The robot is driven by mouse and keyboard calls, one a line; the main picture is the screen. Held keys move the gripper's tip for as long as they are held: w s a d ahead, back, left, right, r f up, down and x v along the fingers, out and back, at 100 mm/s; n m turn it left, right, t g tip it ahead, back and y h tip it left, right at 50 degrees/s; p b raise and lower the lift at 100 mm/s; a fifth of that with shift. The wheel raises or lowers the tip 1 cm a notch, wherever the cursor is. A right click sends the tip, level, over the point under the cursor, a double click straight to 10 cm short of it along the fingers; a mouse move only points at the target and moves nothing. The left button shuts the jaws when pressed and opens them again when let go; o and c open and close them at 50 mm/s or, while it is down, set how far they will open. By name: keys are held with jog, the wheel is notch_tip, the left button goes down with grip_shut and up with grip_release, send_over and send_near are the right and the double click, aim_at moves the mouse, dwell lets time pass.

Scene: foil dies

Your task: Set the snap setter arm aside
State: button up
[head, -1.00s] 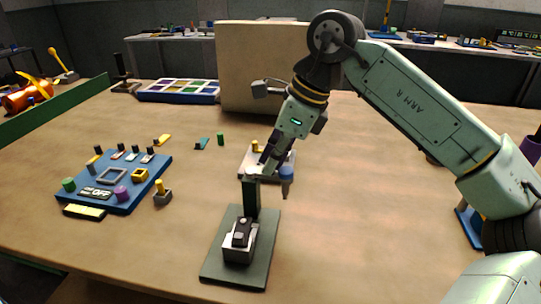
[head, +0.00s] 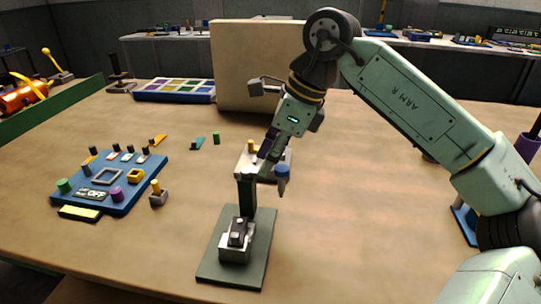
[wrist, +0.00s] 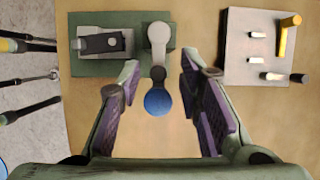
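The snap setter stands on a dark green base (head: 213,262) with an upright post (head: 247,200). Its arm (wrist: 158,78) runs from the post top to a blue knob (wrist: 158,103), which also shows in the head view (head: 283,171). A grey block with a dark part on top (head: 236,240) sits on the base; it is also at the upper left of the wrist view (wrist: 103,43). My gripper (wrist: 160,77) is open, its purple-padded fingers on either side of the arm and knob, with gaps showing. In the head view my fingers partly hide the arm.
A pale plate (wrist: 240,70) with pegs and a yellow post lies close beside the setter. A blue board (head: 112,205) with coloured parts is at left. A compartment tray (head: 150,97) and an upright tan panel (head: 230,65) stand behind.

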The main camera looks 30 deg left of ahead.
jog(key=v, duration=1.2)
dwell(0.3)
